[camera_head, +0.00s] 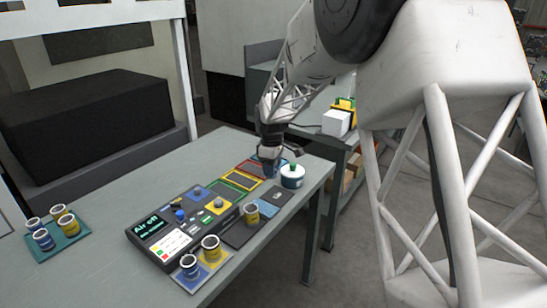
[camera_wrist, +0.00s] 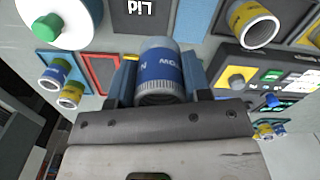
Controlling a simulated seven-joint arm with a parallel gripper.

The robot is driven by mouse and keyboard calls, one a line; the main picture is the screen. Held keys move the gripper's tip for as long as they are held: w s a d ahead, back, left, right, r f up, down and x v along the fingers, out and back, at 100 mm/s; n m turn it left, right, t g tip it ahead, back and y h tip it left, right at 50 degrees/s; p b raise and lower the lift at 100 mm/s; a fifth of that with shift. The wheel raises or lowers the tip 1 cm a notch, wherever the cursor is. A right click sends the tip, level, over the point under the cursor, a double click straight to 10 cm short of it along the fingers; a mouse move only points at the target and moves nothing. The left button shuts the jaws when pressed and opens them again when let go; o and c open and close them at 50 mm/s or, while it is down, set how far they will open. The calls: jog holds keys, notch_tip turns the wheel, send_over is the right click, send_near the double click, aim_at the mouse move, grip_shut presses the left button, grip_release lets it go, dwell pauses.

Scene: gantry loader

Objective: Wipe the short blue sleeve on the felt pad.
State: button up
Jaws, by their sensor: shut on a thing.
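My gripper (camera_head: 269,163) is shut on the short blue sleeve (camera_wrist: 160,70), over the far end of the table. In the wrist view the sleeve, with white lettering and a pale ribbed rim, sits between the two fingers. In the head view my gripper hides most of it. It is close to the white pot with a green knob (camera_head: 292,177); I cannot tell whether it touches the table. I cannot tell for certain which surface is the felt pad.
A console (camera_head: 168,252) reading "Air off" fills the middle of the table. Colour-framed areas (camera_head: 241,181) lie behind it. More sleeves stand on a teal mat (camera_head: 72,239) at left and a blue and yellow mat (camera_head: 207,279) in front.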

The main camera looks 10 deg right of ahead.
aim_at(258, 204)
jog(key=s+f+n, duration=0.1)
jog(key=s+n, duration=0.1)
jog(key=s+a+f+n, duration=0.1)
jog(key=s+n, duration=0.1)
jog(key=s+a+f+n, duration=0.1)
jog(key=f+n, duration=0.1)
jog(key=n, duration=0.1)
jog(key=shift+s+a, duration=0.1)
jog(key=shift+s, duration=0.3)
jog(key=shift+f, duration=0.15)
jog(key=shift+f, duration=2.5)
jog(key=shift+f, duration=0.35)
jog(key=shift+w+a, duration=0.15)
jog(key=shift+w, duration=0.05)
jog(key=shift+w+a, duration=0.6)
jog(key=shift+w+a, duration=0.15)
jog(key=shift+a, duration=0.05)
jog(key=shift+w+a+f, duration=0.1)
jog(key=shift+w+a, duration=0.5)
dwell(0.3)
